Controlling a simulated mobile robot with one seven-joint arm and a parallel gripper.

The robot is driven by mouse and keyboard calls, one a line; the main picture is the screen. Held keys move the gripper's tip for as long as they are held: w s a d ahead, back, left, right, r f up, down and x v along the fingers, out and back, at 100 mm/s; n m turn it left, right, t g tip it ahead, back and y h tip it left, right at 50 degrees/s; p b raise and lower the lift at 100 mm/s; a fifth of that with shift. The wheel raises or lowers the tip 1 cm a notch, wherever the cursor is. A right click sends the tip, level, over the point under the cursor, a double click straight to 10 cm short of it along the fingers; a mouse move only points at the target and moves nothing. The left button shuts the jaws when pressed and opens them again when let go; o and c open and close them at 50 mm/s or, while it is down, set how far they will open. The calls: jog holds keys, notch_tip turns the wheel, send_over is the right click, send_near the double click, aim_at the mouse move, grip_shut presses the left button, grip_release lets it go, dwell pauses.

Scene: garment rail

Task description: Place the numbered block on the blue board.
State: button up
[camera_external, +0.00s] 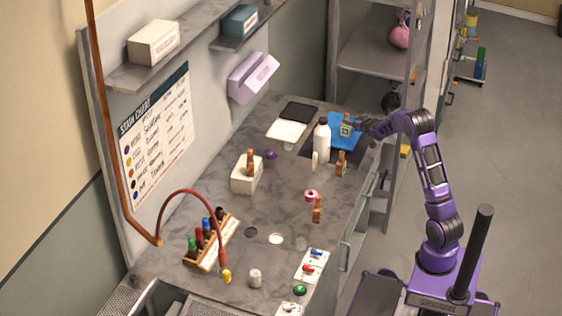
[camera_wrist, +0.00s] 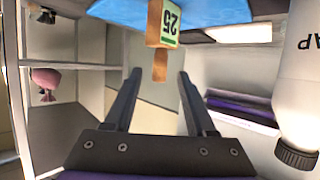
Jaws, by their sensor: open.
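The numbered block (camera_wrist: 165,24) is wooden with a green-edged label reading 25, upside down in the wrist view. Its narrow wooden stem points toward my gripper. In the external view the block (camera_external: 346,126) appears upright on the blue board (camera_external: 333,136), at the far right of the counter. The blue board also shows behind the block in the wrist view (camera_wrist: 215,12). My gripper (camera_wrist: 158,74) is open, with nothing between its fingers; the block is beyond the fingertips. In the external view my gripper (camera_external: 361,126) is just right of the block. The block's underside contact is hidden.
A white bottle (camera_external: 322,141) stands close left of the board. Similar wooden blocks stand nearer, one (camera_external: 341,163) near the counter's right edge. White (camera_external: 286,131) and black (camera_external: 300,112) boards lie to the left. A shelf unit (camera_external: 375,62) stands behind.

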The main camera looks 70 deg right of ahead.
jog(key=v, duration=0.3)
jog(key=shift+s+a, duration=0.1)
jog(key=shift+a, duration=0.05)
dwell(0.5)
